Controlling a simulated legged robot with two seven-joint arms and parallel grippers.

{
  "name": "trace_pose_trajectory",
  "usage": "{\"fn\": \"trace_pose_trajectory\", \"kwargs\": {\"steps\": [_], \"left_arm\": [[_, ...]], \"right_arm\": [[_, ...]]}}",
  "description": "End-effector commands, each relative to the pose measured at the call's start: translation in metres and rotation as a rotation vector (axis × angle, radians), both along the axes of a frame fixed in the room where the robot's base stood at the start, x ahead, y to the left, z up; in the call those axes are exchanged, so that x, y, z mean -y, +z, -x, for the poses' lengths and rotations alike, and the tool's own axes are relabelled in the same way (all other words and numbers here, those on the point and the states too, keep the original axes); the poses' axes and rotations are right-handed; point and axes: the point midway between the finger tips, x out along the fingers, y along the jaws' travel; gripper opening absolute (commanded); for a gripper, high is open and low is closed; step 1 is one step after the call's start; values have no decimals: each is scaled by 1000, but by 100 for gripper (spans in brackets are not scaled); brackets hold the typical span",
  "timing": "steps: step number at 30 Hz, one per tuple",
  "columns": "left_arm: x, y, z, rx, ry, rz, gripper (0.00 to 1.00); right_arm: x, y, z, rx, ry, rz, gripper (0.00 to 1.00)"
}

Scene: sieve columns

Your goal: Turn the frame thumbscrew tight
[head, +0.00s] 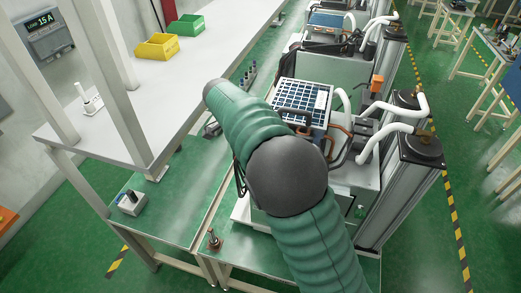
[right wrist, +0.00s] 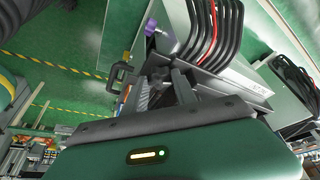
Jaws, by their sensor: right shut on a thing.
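My right gripper (right wrist: 160,92) shows in the right wrist view, its two grey fingers shut on a small dark knob-like piece (right wrist: 158,86). This piece looks like the frame thumbscrew, but it is dark, small and partly covered by the fingers. In the head view my green arm with its dark elbow crosses the middle of the scene, and no gripper fingers show. A machine with a blue gridded panel (head: 300,96) in a pale frame stands behind the arm. The arm hides part of the machine. My left gripper is not in view.
White hoses (head: 398,112) and grey columns (head: 392,190) stand to the right of the machine. A bench with yellow (head: 157,47) and green (head: 186,25) bins is on the left. A purple knob (right wrist: 150,27) and black cables (right wrist: 215,40) are near the right gripper.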

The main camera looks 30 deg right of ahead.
Motion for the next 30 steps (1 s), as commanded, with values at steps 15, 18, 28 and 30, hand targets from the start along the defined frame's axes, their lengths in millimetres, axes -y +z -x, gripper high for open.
{"fn": "trace_pose_trajectory", "kwargs": {"steps": [15,18,28,30], "left_arm": [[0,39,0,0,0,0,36],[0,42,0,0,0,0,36],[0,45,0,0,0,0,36],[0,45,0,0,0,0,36]], "right_arm": [[2,6,-7,12,-379,3,0],[2,6,-8,12,-418,2,0],[3,4,-9,14,-473,1,0],[2,4,-9,14,-474,1,0]]}}
